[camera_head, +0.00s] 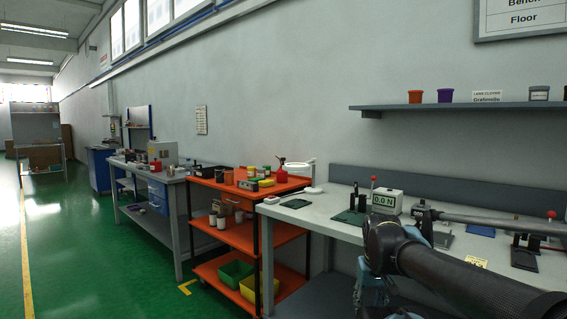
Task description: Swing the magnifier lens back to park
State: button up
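My arm comes in from the lower right. My gripper (372,290) seems to be the blue-grey part hanging below the arm's end, in front of the bench and well to the right of the magnifier. Its fingertips are not clear, so its opening cannot be told. No park mark for the lens can be made out.
A force gauge reading 0.0 N (386,201) and a red-tipped lever (373,180) stand mid-bench. An orange cart (230,189) with bottles and bins adjoins the bench on the left. A shelf (460,107) hangs above. Green floor is free at far left.

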aim_at(284, 159)
jog(key=w+a+r+m+t+y, duration=0.6)
jog(key=w+a+r+m, duration=0.4)
jog(key=w+a+r, duration=0.6)
jog(key=w+a+r+m+t+y, duration=0.3)
jog(key=w+r+m+t, duration=0.5)
jog(key=w+r+m, duration=1.1)
jog(key=shift+m, duration=0.7)
jog(key=f+x, duration=0.1)
jog(key=x, duration=1.1)
jog(key=d+f+x, duration=0.1)
jog(key=x, duration=0.5)
jog(key=shift+w+a+f, duration=0.1)
jog(key=shift+w+f, duration=0.05)
jog(key=shift+w, duration=0.2)
jog(key=shift+w+a+f, duration=0.1)
jog(key=shift+w+a, duration=0.05)
jog(key=shift+w, duration=0.2)
